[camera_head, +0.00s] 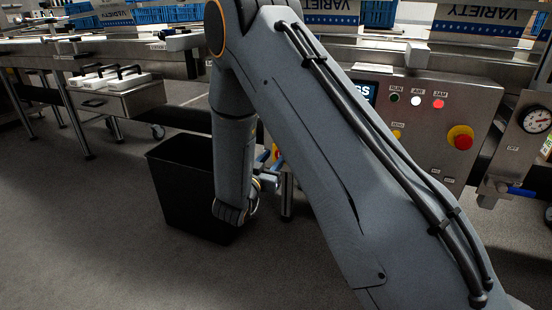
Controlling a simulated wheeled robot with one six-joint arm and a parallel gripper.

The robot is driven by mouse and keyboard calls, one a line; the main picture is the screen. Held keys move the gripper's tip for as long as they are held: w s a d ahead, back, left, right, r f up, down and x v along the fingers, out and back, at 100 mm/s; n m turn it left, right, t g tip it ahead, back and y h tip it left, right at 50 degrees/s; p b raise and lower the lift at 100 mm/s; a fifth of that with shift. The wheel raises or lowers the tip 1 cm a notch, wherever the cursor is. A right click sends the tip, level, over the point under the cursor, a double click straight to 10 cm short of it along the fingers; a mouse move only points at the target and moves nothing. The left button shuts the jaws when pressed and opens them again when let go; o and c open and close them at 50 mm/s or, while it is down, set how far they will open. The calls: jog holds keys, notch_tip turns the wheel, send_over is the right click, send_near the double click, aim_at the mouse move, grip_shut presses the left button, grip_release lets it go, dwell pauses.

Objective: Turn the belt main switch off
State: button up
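A steel control panel (425,155) stands right of centre. On it, a red knob on a yellow base (460,137) faces me; its label and turned position are too small to read, so I cannot tell if it is the belt main switch. Lamps marked RUN (394,98), AIR (415,101) and JAM (439,104) sit above; AIR looks white, JAM glows red, RUN is dark green. A small yellow button is lower left of them. My gripper (270,172) hangs low left of the panel, mostly hidden behind my arm; its fingers do not show clearly.
My arm crosses the middle and hides the panel's left part. A black bin (178,195) stands on the floor beside my wrist. A pressure gauge (537,120) and a blue valve handle (521,191) are right of the panel. A steel drawer (125,100) juts out at left.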

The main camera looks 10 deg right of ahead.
jog(key=b+x, duration=0.1)
jog(key=x, duration=0.2)
jog(key=shift+w+d, duration=0.1)
jog(key=shift+w, duration=0.1)
grip_shut()
